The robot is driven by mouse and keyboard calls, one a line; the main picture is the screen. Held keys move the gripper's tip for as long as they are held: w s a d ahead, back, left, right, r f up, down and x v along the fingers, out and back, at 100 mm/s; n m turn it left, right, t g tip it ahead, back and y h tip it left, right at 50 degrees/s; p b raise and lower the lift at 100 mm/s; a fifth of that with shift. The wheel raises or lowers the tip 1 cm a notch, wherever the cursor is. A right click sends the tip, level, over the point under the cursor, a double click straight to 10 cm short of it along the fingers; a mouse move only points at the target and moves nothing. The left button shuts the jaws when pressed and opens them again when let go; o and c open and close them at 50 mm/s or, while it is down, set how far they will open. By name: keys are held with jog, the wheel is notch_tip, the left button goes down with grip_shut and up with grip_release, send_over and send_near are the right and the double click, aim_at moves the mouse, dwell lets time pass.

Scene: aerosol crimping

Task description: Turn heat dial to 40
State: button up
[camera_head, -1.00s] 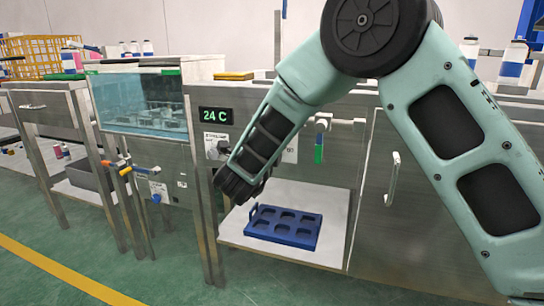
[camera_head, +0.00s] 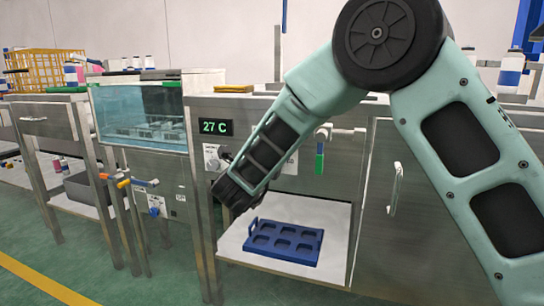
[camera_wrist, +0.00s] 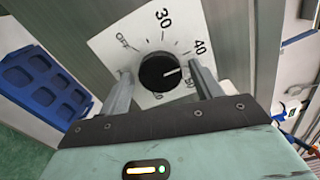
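The heat dial is a round black knob (camera_wrist: 160,72) on a white scale plate (camera_wrist: 126,28) marked OFF, 30, 40 and more. Its white pointer faces right in the wrist view, a little below the 40 mark. My gripper (camera_wrist: 159,70) is open, with one finger on each side of the knob and small gaps showing between fingers and knob. In the head view the dial (camera_head: 212,152) shows on the steel panel just beyond my wrist; the fingers are hard to make out there. The green display (camera_head: 215,127) above it reads 27 C.
A water bath (camera_head: 140,115) stands left. A green-handled valve (camera_head: 320,160) hangs to the right.

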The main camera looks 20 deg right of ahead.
jog(key=p+v, duration=0.4)
jog(key=v, duration=1.3)
jog(key=shift+s, duration=0.15)
jog(key=shift+a, duration=0.1)
